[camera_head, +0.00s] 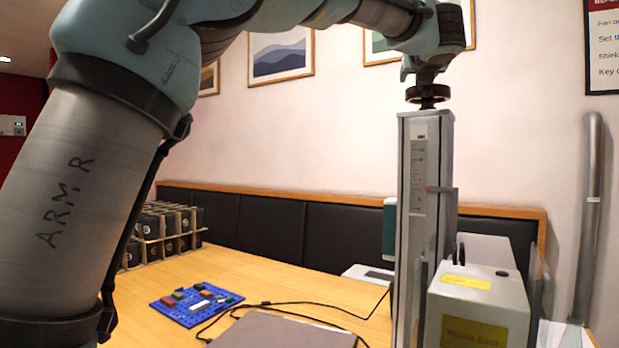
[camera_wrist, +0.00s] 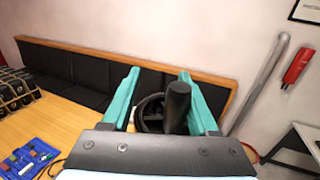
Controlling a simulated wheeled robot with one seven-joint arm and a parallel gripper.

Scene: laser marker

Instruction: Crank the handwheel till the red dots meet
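The tall grey column (camera_head: 413,225) of the laser marker stands at the right of the table, with a printed scale on its face. The black handwheel (camera_head: 428,96) lies flat on top. In the wrist view the handwheel (camera_wrist: 151,112) shows between my fingers, with its upright black crank handle (camera_wrist: 178,105) nearer the right finger. My gripper (camera_wrist: 159,75) is open; its two teal fingers stand apart on either side of the handle. I cannot tell whether the right finger touches it. A small red mark shows beside the scale; no pair of red dots can be made out.
A pale machine box (camera_head: 480,305) with yellow labels stands right of the column. A grey pipe (camera_head: 590,215) rises at far right. A blue board with small blocks (camera_head: 196,303), cables and a closed laptop (camera_head: 280,333) lie on the table.

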